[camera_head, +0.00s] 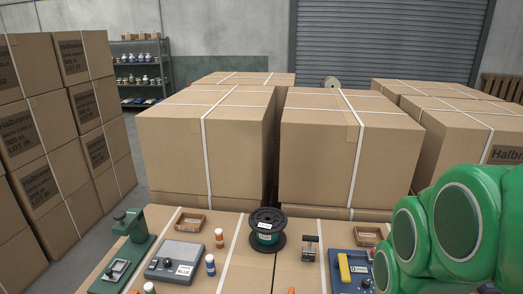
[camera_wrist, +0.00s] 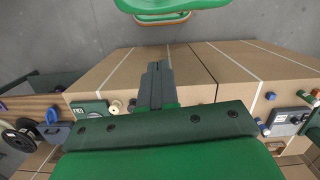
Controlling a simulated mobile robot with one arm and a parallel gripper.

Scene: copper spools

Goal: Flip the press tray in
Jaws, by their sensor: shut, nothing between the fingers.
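The green press (camera_head: 130,242) stands at the left end of the carton worktop in the head view, with a dark knob on top. Its small pale-framed tray (camera_head: 117,270) sits low at its front and appears to stick out from the base. My gripper (camera_wrist: 155,70) shows in the wrist view with its dark fingers together and nothing between them. It is apart from the press. The fingertips are not visible in the head view, where my green arm fills the right side. I cannot make out the press for certain in the wrist view.
Large strapped cartons (camera_head: 205,140) block the back. The meter box is right of the press.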

